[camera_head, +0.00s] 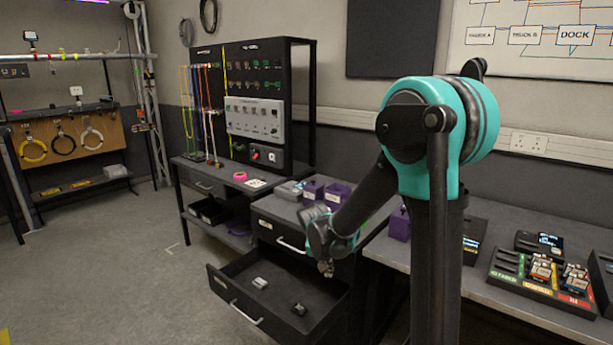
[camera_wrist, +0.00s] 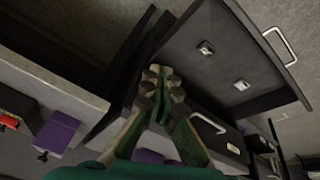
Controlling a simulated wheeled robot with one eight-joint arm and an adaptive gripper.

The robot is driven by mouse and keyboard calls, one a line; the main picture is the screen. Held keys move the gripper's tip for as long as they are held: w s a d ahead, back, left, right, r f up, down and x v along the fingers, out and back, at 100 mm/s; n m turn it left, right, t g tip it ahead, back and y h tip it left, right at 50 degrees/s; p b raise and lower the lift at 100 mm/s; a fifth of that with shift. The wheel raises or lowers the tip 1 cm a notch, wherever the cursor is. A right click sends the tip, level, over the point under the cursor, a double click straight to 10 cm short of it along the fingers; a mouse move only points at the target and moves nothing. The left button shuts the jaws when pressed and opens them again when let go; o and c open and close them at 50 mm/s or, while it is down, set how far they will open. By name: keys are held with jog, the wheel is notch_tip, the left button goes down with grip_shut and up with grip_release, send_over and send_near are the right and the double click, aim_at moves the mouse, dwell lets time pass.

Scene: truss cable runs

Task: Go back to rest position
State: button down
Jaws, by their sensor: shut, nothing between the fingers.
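My gripper (camera_head: 326,267) hangs at the end of my folded arm, above the right rear part of an open drawer (camera_head: 233,286) in the head view. In the wrist view my gripper (camera_wrist: 160,92) has its green fingers together at the tips, with nothing between them. The open drawer also shows in the wrist view (camera_wrist: 190,70), tilted in the picture. Two small objects lie in it: a light grey one (camera_head: 260,283) and a darker one (camera_head: 298,309). My gripper appears apart from the drawer and both objects.
A closed drawer (camera_head: 283,243) sits above the open one. Purple boxes (camera_head: 338,194) stand on the cabinet top near my arm. A bench with a coloured tray (camera_head: 541,283) is at the right. A black cable panel (camera_head: 255,100) stands behind. Floor (camera_head: 130,285) at the left is clear.

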jog(key=s+d+n+y, duration=0.1)
jog(key=s+d, duration=0.5)
jog(key=s, duration=0.4)
jog(key=s+d+f+n+y, duration=0.1)
jog(key=s+d, duration=0.5)
jog(key=s, duration=0.4)
jog(key=shift+s+n+t, duration=0.3)
jog(key=shift+s+n, duration=0.1)
